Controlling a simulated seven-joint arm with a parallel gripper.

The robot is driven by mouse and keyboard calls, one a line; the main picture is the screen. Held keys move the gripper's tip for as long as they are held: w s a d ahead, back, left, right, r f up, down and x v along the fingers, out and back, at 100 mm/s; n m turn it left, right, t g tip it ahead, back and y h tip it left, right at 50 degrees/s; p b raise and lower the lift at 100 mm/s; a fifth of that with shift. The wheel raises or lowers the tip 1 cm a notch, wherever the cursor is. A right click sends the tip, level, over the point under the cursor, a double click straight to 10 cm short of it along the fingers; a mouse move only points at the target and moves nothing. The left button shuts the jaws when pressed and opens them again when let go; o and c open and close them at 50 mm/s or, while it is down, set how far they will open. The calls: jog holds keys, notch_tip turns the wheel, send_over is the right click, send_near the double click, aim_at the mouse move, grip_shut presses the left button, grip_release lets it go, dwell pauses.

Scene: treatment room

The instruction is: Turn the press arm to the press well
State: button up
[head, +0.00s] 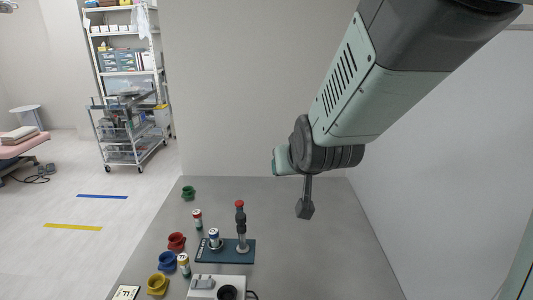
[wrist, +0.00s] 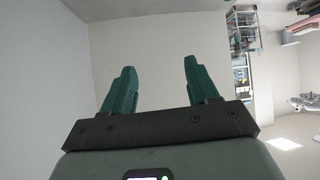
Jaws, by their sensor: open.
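The press stands on a dark blue base plate (head: 203,250) on the grey table. Its upright post (head: 241,228) is dark and metallic with a red knob (head: 240,204) on top. A small blue-and-white vial (head: 214,238) stands on the plate left of the post, apparently in the press well, which it hides. I cannot make out clearly which way the press arm points. My gripper (head: 280,161) is above the table, right of and higher than the press, touching nothing. In the wrist view its two green fingers (wrist: 159,68) are apart and empty, facing a blank wall.
Green (head: 188,193), red (head: 177,242), blue (head: 167,262) and yellow (head: 157,285) cups stand along the table's left side, with two small vials (head: 197,219) (head: 184,265) beside them. A light grey box (head: 203,286) is in front. The table's right side is clear.

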jog(key=w+a+f+t+y, duration=0.1)
jog(key=w+a+f, duration=0.2)
jog(key=w+f, duration=0.25)
jog(key=n+t+y, duration=0.1)
jog(key=t+y, duration=0.2)
jog(key=t, duration=0.3)
send_near(242, 219)
jog(key=w, duration=0.1)
jog(key=x, duration=1)
jog(key=shift+w+a, duration=0.3)
grip_shut()
